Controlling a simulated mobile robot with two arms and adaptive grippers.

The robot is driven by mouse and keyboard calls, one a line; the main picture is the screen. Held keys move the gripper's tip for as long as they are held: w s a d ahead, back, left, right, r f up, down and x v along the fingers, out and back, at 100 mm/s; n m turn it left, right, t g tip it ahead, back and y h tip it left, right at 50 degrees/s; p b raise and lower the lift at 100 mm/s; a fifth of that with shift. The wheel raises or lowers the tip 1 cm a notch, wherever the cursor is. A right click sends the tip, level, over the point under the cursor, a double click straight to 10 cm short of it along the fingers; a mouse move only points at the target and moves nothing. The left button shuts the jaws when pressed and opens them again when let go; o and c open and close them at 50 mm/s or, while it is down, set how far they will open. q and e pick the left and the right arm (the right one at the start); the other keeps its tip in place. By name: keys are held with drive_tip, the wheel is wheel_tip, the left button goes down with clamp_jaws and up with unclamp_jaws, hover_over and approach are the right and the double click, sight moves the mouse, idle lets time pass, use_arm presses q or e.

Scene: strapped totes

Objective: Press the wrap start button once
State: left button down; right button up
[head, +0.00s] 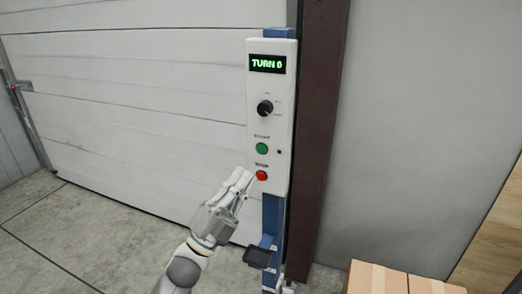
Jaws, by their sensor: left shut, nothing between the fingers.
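A white control box (284,172) is mounted on a blue post (272,225). Its display (267,64) reads "TURN 0" in green. Below are a black knob (265,109), a green button (262,149) with a small label above it, and a red button (262,175). A small dark red dot sits right of the green button. The labels are too small to read surely. My left gripper (243,178) is shut and empty, its fingertips just left of the red button and below the green one. I cannot tell whether it touches the box. My right gripper is not in view.
A white panelled door (130,110) stands behind to the left. A dark brown upright (320,130) and grey wall (430,120) are right of the post. A cardboard box (385,279) is at the lower right. Grey floor (90,230) is open at left.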

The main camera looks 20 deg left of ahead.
sight(261, 149)
use_arm(q)
drive_tip(key=shift+w, duration=0.15)
drive_tip(key=w+b, duration=0.2)
drive_tip(key=w, duration=0.6)
drive_tip(key=shift+w+a, duration=0.25)
drive_tip(key=shift+w, duration=0.05)
drive_tip(key=shift+w+b, duration=0.1)
drive_tip(key=shift+b, duration=0.2)
idle(0.9)
drive_tip(key=shift+w, duration=0.35)
drive_tip(key=shift+w+a+b, duration=0.1)
drive_tip(key=shift+w+b, duration=0.2)
drive_tip(key=shift+w, duration=0.05)
idle(0.5)
drive_tip(key=shift+s, duration=0.85)
